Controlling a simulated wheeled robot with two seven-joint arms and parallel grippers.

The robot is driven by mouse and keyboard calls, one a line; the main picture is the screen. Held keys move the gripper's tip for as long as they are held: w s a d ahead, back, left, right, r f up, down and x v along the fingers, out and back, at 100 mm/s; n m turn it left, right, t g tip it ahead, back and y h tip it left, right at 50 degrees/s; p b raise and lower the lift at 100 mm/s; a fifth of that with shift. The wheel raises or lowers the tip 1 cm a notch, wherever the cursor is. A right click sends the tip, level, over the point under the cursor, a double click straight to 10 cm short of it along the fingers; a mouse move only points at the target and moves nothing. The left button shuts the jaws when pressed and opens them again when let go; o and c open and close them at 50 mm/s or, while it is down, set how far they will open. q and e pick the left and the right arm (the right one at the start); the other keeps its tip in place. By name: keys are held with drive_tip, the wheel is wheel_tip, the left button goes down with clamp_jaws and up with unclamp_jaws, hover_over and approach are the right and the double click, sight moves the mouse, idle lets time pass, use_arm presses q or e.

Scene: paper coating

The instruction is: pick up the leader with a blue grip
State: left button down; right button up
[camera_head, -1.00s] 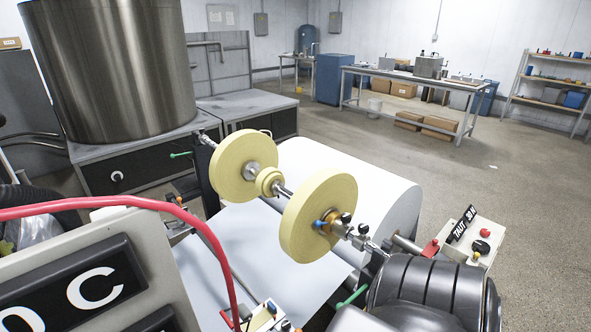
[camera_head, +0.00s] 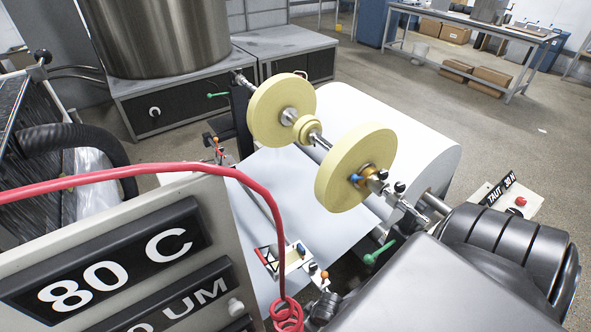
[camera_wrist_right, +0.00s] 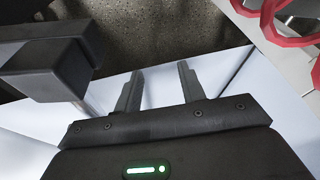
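A small white fixture (camera_head: 283,262) with red, blue and orange parts lies by the white sheet, at lower centre of the head view. Its blue part (camera_head: 301,249) is too small to identify surely as the leader's blue grip. Another blue knob (camera_head: 356,179) shows at the near spool's hub. My right gripper (camera_wrist_right: 160,75) shows in the right wrist view, its two fingers apart and nothing between them, over a pale sheet. Its place relative to the blue part cannot be told. My left gripper is not in view.
Two yellow spools (camera_head: 352,168) stand on a shaft before a large white roll (camera_head: 420,135). A panel reading 80 C (camera_head: 110,265) fills the lower left, with a red cable (camera_head: 215,168) looping over it. A steel tank (camera_head: 165,35) stands behind. Open floor lies at right.

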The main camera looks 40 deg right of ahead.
drive_tip(key=w+d+r+m+t+p, duration=0.1)
drive_tip(key=w+d+r, duration=0.6)
drive_tip(key=w+r, duration=0.4)
drive_tip(key=m+p, duration=0.1)
drive_tip(key=m, duration=0.1)
approach(302, 248)
drive_tip(key=f, duration=0.1)
drive_tip(key=w+f+b, duration=0.1)
drive_tip(key=f, duration=0.1)
drive_tip(key=shift+w+a+f+h, duration=0.15)
drive_tip(key=shift+a+f+h, duration=0.1)
drive_tip(key=shift+h, duration=0.15)
drive_tip(key=shift+b+x, duration=0.35)
drive_tip(key=shift+x, duration=2.55)
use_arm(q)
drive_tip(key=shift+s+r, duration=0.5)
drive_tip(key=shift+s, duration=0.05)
use_arm(e)
drive_tip(key=shift+r, duration=0.1)
clamp_jaws()
